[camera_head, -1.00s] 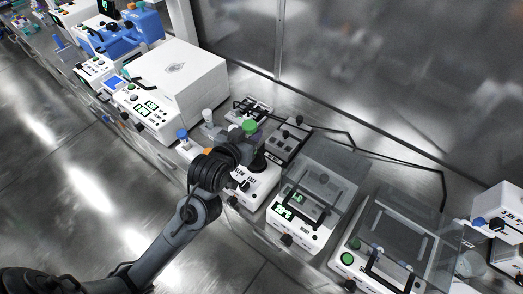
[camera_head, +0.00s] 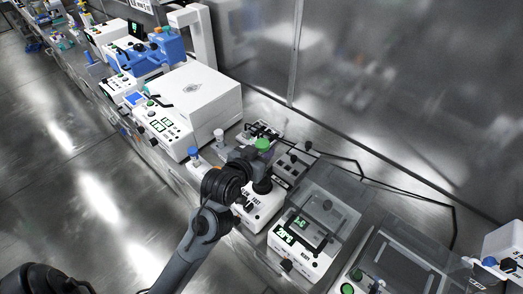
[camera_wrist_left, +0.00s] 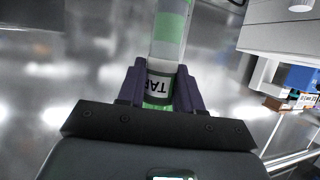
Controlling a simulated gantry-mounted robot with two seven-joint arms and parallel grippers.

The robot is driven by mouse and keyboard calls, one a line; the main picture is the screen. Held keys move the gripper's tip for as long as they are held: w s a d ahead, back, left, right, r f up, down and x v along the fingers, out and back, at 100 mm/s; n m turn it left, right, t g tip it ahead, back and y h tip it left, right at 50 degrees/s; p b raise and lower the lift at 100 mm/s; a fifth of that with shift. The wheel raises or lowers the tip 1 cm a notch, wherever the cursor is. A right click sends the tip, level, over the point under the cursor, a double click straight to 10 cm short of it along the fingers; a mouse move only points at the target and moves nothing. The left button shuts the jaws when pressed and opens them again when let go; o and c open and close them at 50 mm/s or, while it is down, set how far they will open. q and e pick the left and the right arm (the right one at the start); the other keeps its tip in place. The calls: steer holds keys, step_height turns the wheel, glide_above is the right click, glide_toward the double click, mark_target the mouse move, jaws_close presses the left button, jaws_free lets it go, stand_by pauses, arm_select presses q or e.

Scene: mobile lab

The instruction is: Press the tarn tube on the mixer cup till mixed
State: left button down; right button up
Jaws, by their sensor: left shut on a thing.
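My left gripper (camera_head: 258,160) is shut on the tarn tube, which has a green cap (camera_head: 263,144) in the head view. In the left wrist view the purple fingers clasp the tube (camera_wrist_left: 161,84), whose label reads "TAR" in part, with green and grey bands. The white mixer (camera_head: 262,212), marked with slow and fast, is just below the gripper. Its dark cup (camera_head: 262,187) shows partly behind the gripper. Whether the tube's lower end touches the cup is hidden. My right gripper is not in view.
Blue-capped (camera_head: 193,153) and white-capped (camera_head: 219,135) tubes stand left of the gripper. A large white box device (camera_head: 200,92) is behind left. A lidded device with green digits (camera_head: 295,245) stands to the right. A dark cable runs along the back.

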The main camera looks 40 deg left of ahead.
arm_select(q)
steer(key=shift+f+b, duration=2.1)
steer(key=shift+f, duration=0.9)
steer(key=shift+p, duration=0.4)
steer(key=shift+f, duration=0.55)
steer(key=shift+f+b, duration=0.45)
steer(key=shift+f, duration=0.25)
steer(key=shift+f+p, duration=0.1)
steer(key=shift+p, duration=0.2)
stand_by(0.5)
stand_by(0.9)
stand_by(0.7)
